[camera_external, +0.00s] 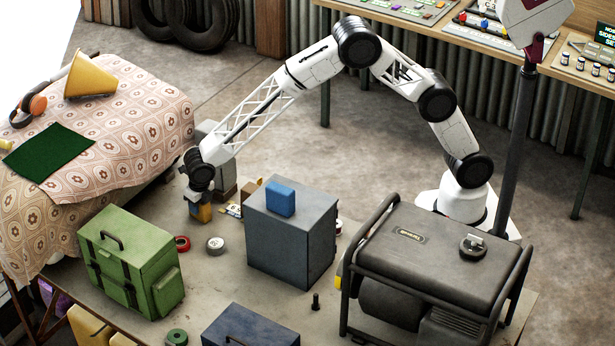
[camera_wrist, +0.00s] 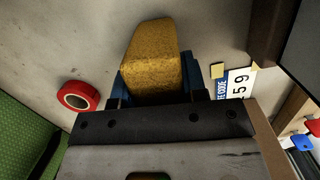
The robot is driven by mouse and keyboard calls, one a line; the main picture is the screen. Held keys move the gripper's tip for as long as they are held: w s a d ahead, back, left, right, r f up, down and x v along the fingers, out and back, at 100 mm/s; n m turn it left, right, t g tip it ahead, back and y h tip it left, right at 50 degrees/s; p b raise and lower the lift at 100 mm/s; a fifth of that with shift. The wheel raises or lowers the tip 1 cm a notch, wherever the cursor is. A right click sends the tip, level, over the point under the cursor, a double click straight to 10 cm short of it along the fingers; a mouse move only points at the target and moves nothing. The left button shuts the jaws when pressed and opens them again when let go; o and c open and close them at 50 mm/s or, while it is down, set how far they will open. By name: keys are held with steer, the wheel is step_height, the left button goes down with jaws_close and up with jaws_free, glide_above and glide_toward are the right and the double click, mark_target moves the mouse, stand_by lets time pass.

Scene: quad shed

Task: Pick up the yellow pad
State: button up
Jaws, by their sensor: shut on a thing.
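The yellow pad (camera_wrist: 153,55) is a rough, golden-yellow block that sits between the blue fingers of my gripper (camera_wrist: 148,88) in the wrist view. My gripper is shut on it. In the external view, my gripper (camera_external: 199,203) points down at the back left of the work surface, with the yellow pad (camera_external: 203,213) low between its fingers. I cannot tell whether the pad touches the surface. Part of the pad is hidden behind the gripper body in the wrist view.
A red tape roll (camera_wrist: 78,96) and a numbered plate (camera_wrist: 238,88) lie close by. A grey-blue box (camera_external: 290,238) with a blue pad (camera_external: 281,199) on top stands to the right. A green case (camera_external: 130,262) stands front left, and a generator (camera_external: 430,250) front right.

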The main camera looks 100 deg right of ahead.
steer(key=shift+r, duration=0.15)
steer(key=shift+r, duration=4.9)
